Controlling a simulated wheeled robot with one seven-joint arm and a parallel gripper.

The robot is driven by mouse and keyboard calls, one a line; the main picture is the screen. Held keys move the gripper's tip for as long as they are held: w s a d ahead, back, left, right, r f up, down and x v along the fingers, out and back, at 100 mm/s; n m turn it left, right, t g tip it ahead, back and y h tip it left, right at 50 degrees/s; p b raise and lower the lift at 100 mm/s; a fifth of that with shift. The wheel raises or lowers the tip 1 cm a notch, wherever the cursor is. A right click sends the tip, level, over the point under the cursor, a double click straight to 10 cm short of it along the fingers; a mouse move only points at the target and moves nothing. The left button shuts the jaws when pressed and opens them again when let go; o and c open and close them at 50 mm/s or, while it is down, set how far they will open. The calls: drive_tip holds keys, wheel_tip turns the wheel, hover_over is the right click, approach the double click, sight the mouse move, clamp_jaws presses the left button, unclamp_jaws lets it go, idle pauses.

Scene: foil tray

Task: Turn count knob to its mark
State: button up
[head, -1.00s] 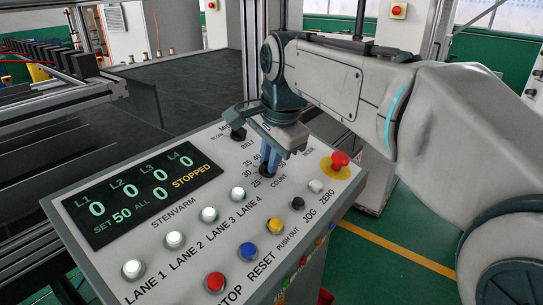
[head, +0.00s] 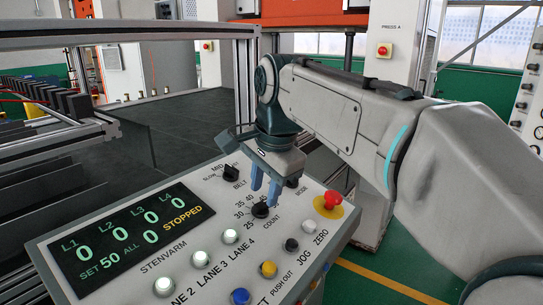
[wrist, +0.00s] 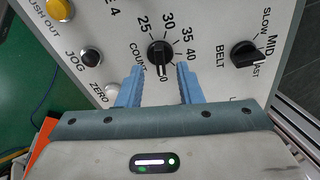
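The black count knob (head: 260,210) is on the sloped control panel (head: 130,180), ringed by numbers from 25 upward. In the wrist view the count knob (wrist: 160,53) has its pale pointer line toward the bottom, at a number ending in 0 that is partly hidden. The display (head: 125,235) reads SET 50, zeros for all lanes, and STOPPED. My gripper (head: 265,196) is above the knob, with its blue fingers apart. In the wrist view my gripper (wrist: 160,76) is open and empty, a finger on each side below the knob, not touching it. I cannot make out a separate target mark.
The belt knob (head: 231,173) is behind the count knob. The red mushroom button (head: 331,200) is to its right. The black jog button (head: 291,245), white zero button (head: 308,227), yellow push-out button (head: 268,269) and lit lane buttons (head: 230,236) are nearby.

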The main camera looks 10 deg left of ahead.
drive_tip(key=v, duration=1)
drive_tip(key=shift+r, duration=0.15)
drive_tip(key=shift+d, duration=0.15)
drive_tip(key=s+d+f+n, duration=0.2)
drive_tip(key=s+d+f, duration=0.2)
drive_tip(key=f, duration=0.5)
drive_tip(key=s+d+f+n+h, duration=0.1)
drive_tip(key=s+d+f+n, duration=0.2)
drive_tip(key=d+f, duration=0.6)
drive_tip(key=s+d+f+n+t+h, duration=0.1)
drive_tip(key=s+d+f+n, duration=0.2)
drive_tip(key=f, duration=0.7)
drive_tip(key=s+d, duration=0.2)
drive_tip(key=d, duration=0.1)
drive_tip(key=shift+s+d+f, duration=0.2)
drive_tip(key=shift+s, duration=0.05)
